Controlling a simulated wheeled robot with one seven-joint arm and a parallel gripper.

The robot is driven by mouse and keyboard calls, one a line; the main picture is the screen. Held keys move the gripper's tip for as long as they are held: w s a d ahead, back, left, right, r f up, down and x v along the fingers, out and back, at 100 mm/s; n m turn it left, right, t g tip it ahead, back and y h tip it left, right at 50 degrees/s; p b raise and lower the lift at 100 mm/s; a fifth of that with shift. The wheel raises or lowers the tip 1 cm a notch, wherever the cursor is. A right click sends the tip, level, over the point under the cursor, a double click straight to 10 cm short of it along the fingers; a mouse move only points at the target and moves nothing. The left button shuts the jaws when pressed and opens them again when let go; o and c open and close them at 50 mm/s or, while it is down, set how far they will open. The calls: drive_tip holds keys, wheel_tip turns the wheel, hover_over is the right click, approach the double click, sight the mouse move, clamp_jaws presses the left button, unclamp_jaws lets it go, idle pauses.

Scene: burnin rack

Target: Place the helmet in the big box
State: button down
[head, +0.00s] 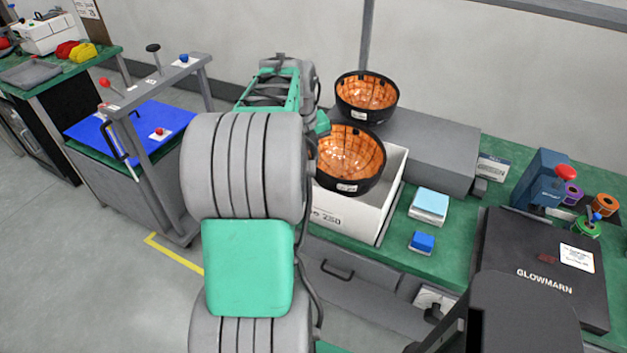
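A helmet-like black shell with an orange lining (350,158) shows with its open side up, over the opening of the big white box (388,195). I cannot tell whether it rests in the box or is held above it. A second similar shell (366,97) stands farther back, by the grey case. My gripper (322,124) is at the left rim of the nearer shell, mostly hidden behind my arm. Its fingers do not show clearly, so I cannot tell whether it grips the rim.
A long grey case (430,148) stands behind the white box on the green bench. Right of the box are a light blue pad (431,203), a small blue block (422,242) and a black GLOWMARN case (540,262). A grey press frame (160,85) stands at left.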

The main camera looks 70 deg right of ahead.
wheel_tip(320, 180, down, 8)
drive_tip(key=shift+r, duration=0.25)
drive_tip(key=c, duration=1.5)
unclamp_jaws()
drive_tip(key=shift+c, duration=0.2)
drive_tip(key=shift+r, duration=0.1)
wheel_tip(320, 180, up, 12)
drive_tip(key=a, duration=0.2)
drive_tip(key=w+a+n, duration=0.8)
drive_tip(key=w+n, duration=0.1)
drive_tip(key=w, duration=0.1)
drive_tip(key=w+a+n+t, duration=0.2)
drive_tip(key=w+a+n, duration=0.5)
drive_tip(key=a+n, duration=0.55)
drive_tip(key=a+f+n+t+y, duration=0.1)
drive_tip(key=a+f+n, duration=0.1)
drive_tip(key=a+n, duration=1)
drive_tip(key=s+a+f+n+t+y, duration=0.1)
drive_tip(key=a+f+n, duration=0.2)
drive_tip(key=a+n, duration=0.9)
drive_tip(key=shift+s+a+b, duration=0.2)
drive_tip(key=shift+a+b, duration=0.1)
drive_tip(key=shift+a, duration=0.15)
